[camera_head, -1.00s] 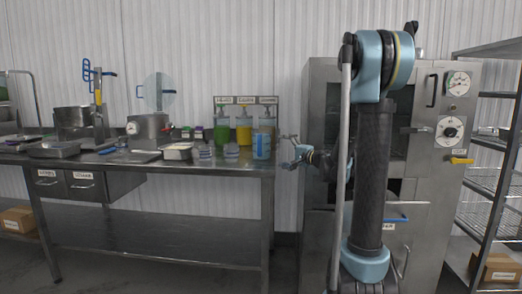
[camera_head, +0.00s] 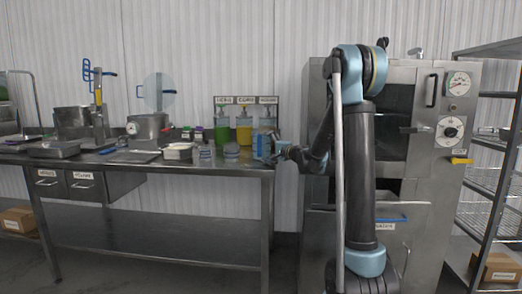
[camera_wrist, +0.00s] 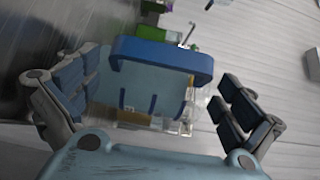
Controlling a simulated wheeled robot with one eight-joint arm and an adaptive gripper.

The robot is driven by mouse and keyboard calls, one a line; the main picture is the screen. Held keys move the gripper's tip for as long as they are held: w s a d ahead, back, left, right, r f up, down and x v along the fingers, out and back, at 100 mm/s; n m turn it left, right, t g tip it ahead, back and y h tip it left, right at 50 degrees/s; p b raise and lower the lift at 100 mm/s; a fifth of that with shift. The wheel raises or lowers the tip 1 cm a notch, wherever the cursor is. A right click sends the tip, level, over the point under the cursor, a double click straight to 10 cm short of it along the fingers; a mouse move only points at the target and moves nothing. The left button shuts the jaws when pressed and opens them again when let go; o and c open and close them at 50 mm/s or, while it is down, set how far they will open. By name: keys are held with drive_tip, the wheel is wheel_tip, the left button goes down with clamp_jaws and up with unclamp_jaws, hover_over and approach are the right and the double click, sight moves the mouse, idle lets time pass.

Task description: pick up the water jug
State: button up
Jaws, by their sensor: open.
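The water jug (camera_head: 259,144) is a light-blue see-through vessel standing at the right end of the steel table. In the wrist view the jug (camera_wrist: 145,90) fills the middle, with a dark blue band across its top. My gripper (camera_head: 276,152) is at the jug's right side in the head view. In the wrist view my gripper (camera_wrist: 160,98) is open, with one finger on each side of the jug. I cannot tell whether the fingers touch it. The jug's lower part is partly hidden by my gripper in the head view.
A steel oven cabinet (camera_head: 440,190) stands to the right, behind my arm.

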drive_tip(key=shift+x, duration=1.6)
drive_tip(key=shift+d, duration=0.1)
drive_tip(key=c, duration=1.7)
drive_tip(key=shift+r, duration=0.2)
drive_tip(key=shift+r, duration=4.65)
